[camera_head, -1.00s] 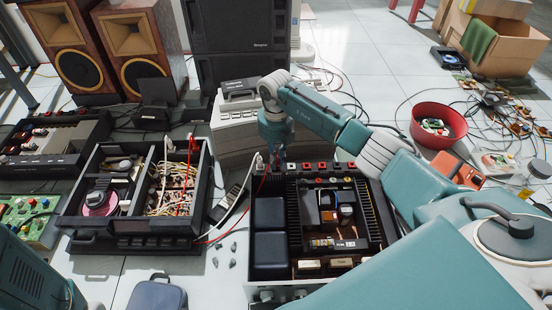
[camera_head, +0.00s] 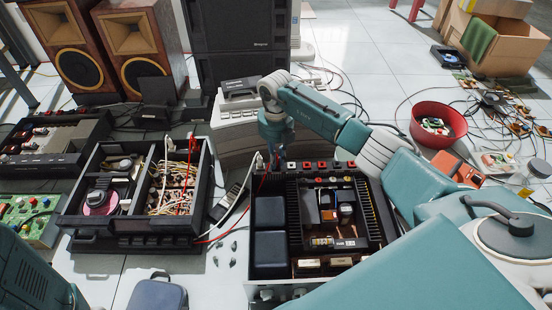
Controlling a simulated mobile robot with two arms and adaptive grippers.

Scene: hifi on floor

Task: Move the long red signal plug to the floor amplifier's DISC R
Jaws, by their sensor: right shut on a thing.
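The floor amplifier (camera_head: 270,218) stands open at the lower middle, with a row of red and white sockets (camera_head: 322,165) along its back edge. My right gripper (camera_head: 274,158) points down at the left end of that row. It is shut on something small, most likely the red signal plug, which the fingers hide. A red cable (camera_head: 262,184) runs down from the gripper along the amplifier's left side and off to the left. I cannot read the socket labels or tell whether the plug is seated. My left gripper is not in view; part of my left arm shows at the lower left.
A white plug and cable (camera_head: 257,160) sit just left of the gripper. A grey unit (camera_head: 228,128) is behind the gripper. A red bowl (camera_head: 462,112) and loose cables lie at right.

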